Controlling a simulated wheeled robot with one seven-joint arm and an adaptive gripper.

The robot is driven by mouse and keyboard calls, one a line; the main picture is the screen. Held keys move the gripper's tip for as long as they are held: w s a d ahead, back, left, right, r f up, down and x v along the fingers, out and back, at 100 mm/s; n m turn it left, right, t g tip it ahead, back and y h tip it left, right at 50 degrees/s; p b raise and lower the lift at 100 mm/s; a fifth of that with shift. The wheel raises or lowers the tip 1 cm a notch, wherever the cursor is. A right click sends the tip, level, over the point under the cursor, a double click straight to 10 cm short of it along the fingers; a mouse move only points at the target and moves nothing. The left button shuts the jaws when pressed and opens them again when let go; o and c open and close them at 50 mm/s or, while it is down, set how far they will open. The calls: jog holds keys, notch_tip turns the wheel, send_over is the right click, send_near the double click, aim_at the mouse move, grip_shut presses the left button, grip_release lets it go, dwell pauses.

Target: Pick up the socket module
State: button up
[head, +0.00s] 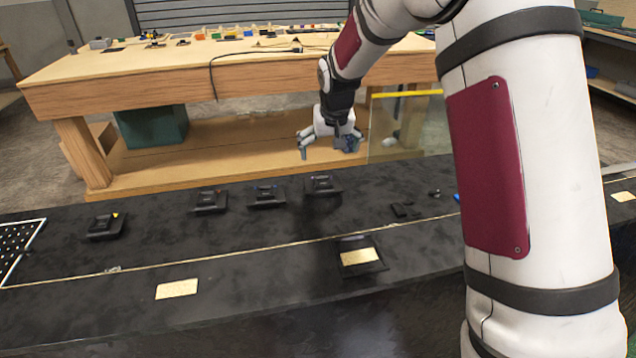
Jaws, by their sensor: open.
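My gripper (328,149) is open and empty. It appears above the far side of the black bench (250,243), near the rightmost module of the back row. Dark modules in this row include a far left one with a yellow mark (106,226), a second module (210,200), a third module with a bluish mark (267,197) and a rightmost module (322,186). Another dark square piece (373,268) sits nearer, with a gold plate on it. I cannot tell which of these is the socket module.
Small dark pieces (405,210) lie right of the row. A gold plate (177,289) lies front left, and a white-edged perforated panel (18,243) is at the left end. A wooden workbench (130,92) with parts and a cable stands behind. Bare bench separates the modules.

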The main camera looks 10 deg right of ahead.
send_over(323, 183)
jog(key=s, duration=0.2)
notch_tip(323, 183, down, 11)
jog(key=shift+a+f+b, duration=0.1)
jog(key=shift+a+b, duration=0.05)
jog(key=shift+b, duration=0.2)
jog(key=shift+x, duration=2.85)
jog(key=shift+s, duration=0.1)
jog(key=shift+c, duration=0.2)
jog(key=c, duration=0.9)
